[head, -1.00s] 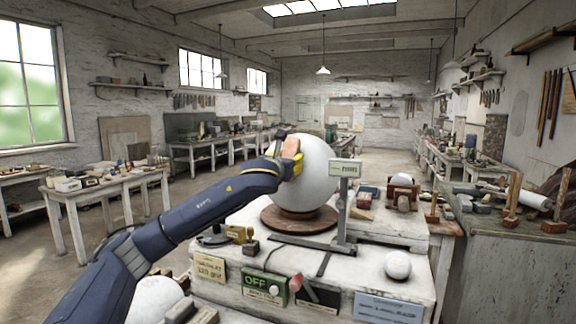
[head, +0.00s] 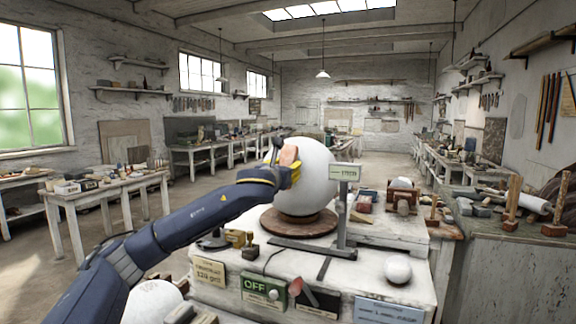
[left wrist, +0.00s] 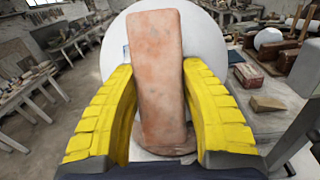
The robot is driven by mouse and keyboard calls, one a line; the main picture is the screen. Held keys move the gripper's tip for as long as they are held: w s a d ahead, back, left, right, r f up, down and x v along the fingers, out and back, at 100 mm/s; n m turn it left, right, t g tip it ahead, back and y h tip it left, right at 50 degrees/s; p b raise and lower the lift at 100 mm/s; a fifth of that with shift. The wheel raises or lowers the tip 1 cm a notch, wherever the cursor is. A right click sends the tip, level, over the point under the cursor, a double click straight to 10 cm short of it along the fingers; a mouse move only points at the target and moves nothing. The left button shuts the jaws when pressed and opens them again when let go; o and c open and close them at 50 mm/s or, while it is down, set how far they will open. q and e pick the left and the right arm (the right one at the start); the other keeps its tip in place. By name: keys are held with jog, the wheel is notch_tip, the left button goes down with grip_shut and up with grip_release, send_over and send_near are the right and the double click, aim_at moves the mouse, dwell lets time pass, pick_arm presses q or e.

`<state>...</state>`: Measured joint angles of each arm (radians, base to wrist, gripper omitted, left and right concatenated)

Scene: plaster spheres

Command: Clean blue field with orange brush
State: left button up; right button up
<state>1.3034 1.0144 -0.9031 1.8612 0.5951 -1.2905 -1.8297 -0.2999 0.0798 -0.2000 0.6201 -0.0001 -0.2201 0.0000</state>
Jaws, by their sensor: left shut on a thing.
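A large white plaster sphere (head: 314,182) rests on a round brown turntable (head: 312,226) on the white workbench. My left gripper (head: 289,174) is at the sphere's upper left side. Its yellow fingers are shut on the orange brush (head: 288,155), a worn pinkish-orange block; no bristles show. In the left wrist view the brush (left wrist: 159,75) stands between both fingers, in front of the sphere (left wrist: 204,55). I cannot tell whether it touches the sphere. My right gripper is not in view.
A metal stand with a small sign (head: 344,172) rises just right of the sphere. Wooden blocks (head: 402,198) sit to the right.

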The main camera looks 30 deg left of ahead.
pick_arm(q)
jog(key=shift+w+a+f, duration=0.15)
jog(key=shift+w+f, duration=0.05)
jog(key=shift+w, duration=0.45)
dwell(0.8)
jog(key=shift+f, duration=0.1)
jog(key=shift+s+f, duration=0.25)
jog(key=shift+f, duration=0.25)
jog(key=shift+s+f, duration=0.25)
jog(key=shift+f, duration=0.2)
jog(key=shift+r, duration=0.1)
jog(key=shift+w+r, duration=0.3)
jog(key=shift+r, duration=0.35)
jog(key=shift+w+r, duration=0.3)
jog(key=shift+r, duration=0.35)
jog(key=shift+w+r, duration=0.3)
jog(key=shift+r, duration=0.35)
jog(key=shift+s+f, duration=0.3)
jog(key=shift+f, duration=0.4)
jog(key=shift+s+f, duration=0.25)
jog(key=shift+f, duration=0.4)
jog(key=shift+s+f, duration=0.3)
jog(key=shift+f, duration=0.4)
jog(key=shift+r, duration=0.15)
